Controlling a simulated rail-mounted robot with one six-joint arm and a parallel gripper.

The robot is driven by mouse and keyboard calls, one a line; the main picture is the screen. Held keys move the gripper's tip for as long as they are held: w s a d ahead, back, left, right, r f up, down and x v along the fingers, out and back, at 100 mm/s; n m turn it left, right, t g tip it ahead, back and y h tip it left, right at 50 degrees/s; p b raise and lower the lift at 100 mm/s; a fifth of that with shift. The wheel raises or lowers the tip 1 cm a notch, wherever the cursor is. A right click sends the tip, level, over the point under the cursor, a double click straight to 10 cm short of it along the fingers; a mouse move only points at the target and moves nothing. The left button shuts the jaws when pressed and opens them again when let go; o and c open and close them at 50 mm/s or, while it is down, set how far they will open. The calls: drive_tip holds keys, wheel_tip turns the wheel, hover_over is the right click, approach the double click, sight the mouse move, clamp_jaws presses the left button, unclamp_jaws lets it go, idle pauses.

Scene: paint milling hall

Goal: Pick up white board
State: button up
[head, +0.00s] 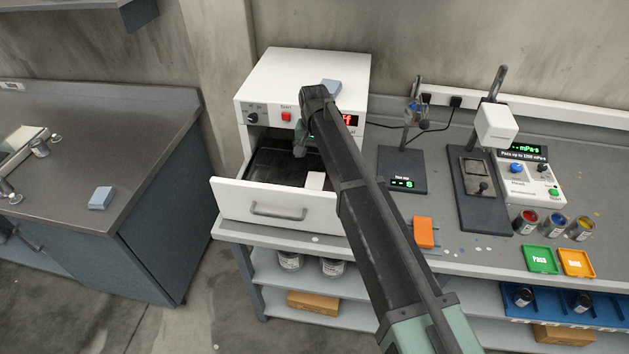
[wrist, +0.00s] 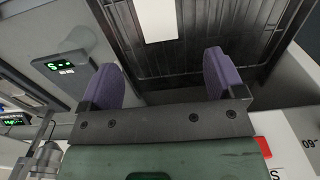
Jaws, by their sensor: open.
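The white board (head: 315,181) is a small white rectangle lying in the open drawer (head: 276,204) of the white oven-like box, near the drawer's front right. In the wrist view the white board (wrist: 158,20) lies on the dark ribbed drawer floor, cut off by the top edge. My gripper (wrist: 188,75) is open and empty, with two purple-padded fingers spread apart. The board shows beyond the fingertips and between their lines, apart from them. In the head view my gripper (head: 302,146) is at the drawer's rear under the box front, partly hidden by my arm.
The white box (head: 300,80) stands behind the drawer, with a blue-grey block on top. A timer stand (head: 402,172) is to its right. An orange block (head: 424,232), paint cans and green and orange trays sit on the bench. Another bench stands left across a floor gap.

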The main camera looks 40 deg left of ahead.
sight(315, 180)
wheel_tip(315, 180, down, 11)
drive_tip(key=b, duration=1)
drive_tip(key=shift+w+d+f+b, duration=0.1)
drive_tip(key=shift+f+b, duration=0.05)
drive_tip(key=shift+b, duration=0.2)
drive_tip(key=shift+r, duration=0.25)
drive_tip(key=c, duration=1.1)
drive_tip(key=shift+r+p, duration=0.15)
drive_tip(key=shift+p, duration=0.25)
